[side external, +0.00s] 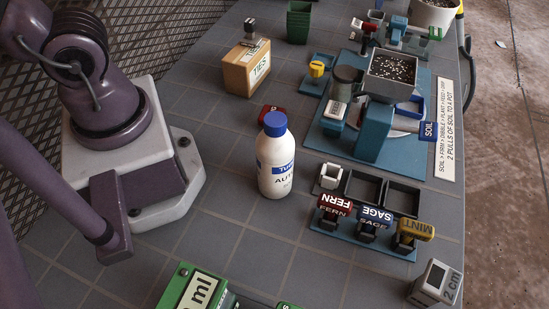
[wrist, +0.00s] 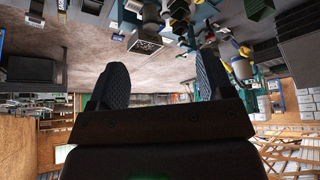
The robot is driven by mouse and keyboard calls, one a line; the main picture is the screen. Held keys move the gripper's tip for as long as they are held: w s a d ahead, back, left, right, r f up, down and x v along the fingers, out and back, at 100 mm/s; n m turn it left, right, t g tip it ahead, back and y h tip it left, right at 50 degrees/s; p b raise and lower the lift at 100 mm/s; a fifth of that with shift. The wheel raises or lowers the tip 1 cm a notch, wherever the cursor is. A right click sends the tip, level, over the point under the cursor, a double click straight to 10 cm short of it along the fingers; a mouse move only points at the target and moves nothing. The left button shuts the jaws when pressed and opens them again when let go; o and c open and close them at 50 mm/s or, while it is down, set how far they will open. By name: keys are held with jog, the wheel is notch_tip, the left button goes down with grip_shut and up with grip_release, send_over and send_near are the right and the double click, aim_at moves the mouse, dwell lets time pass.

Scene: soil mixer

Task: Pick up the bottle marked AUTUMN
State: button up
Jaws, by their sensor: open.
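A white bottle (side external: 272,178) with a blue cap stands upright on the grey tiled table in the side view. Its blue label band and the printed letters below, starting "AU", are only partly readable. My gripper (wrist: 160,82) shows in the wrist view with its two dark fingers wide apart and nothing between them. The gripper is outside the side view, where only purple arm links show at the left. I cannot make out the bottle in the wrist view.
A red item (side external: 268,112) sits close behind the bottle. A TIES box (side external: 240,72) stands behind left, the blue soil machine (side external: 372,135) behind right. A rack of FERN, SAGE and MINT tags (side external: 365,225) is at right. Bare tiles lie left of the bottle.

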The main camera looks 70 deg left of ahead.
aim_at(286, 163)
jog(key=o, duration=0.4)
jog(key=a+f+n+g+h, duration=0.3)
jog(key=f+n+g, duration=0.15)
jog(key=f, duration=0.45)
jog(key=a+f+n+g+h, duration=0.25)
jog(key=f+g, duration=0.25)
jog(key=f, duration=0.3)
jog(key=d+f+n+t+h, duration=0.1)
jog(key=f+n+h, duration=0.2)
jog(key=s+d+f+n+t+h, duration=0.1)
jog(key=d+f+n+t+h, duration=0.1)
jog(key=f+n+h, duration=0.2)
jog(key=d+f+n+t+h, duration=0.1)
jog(key=f+n+h, duration=0.2)
jog(key=n+h, duration=0.1)
jog(key=shift+s+d+f+t, duration=0.15)
jog(key=shift+d+f+t, duration=0.15)
jog(key=shift+d, duration=0.1)
jog(key=w+d+t, duration=0.1)
jog(key=d, duration=0.3)
jog(key=w+d+r+n, duration=0.1)
jog(key=w+d, duration=0.1)
jog(key=d, duration=0.2)
jog(key=w+d+n+t+h, duration=0.1)
jog(key=w+d, duration=0.1)
jog(key=d, duration=0.2)
jog(key=shift+d+r+t, duration=0.15)
jog(key=shift+d+t, duration=0.15)
jog(key=shift+t, duration=0.05)
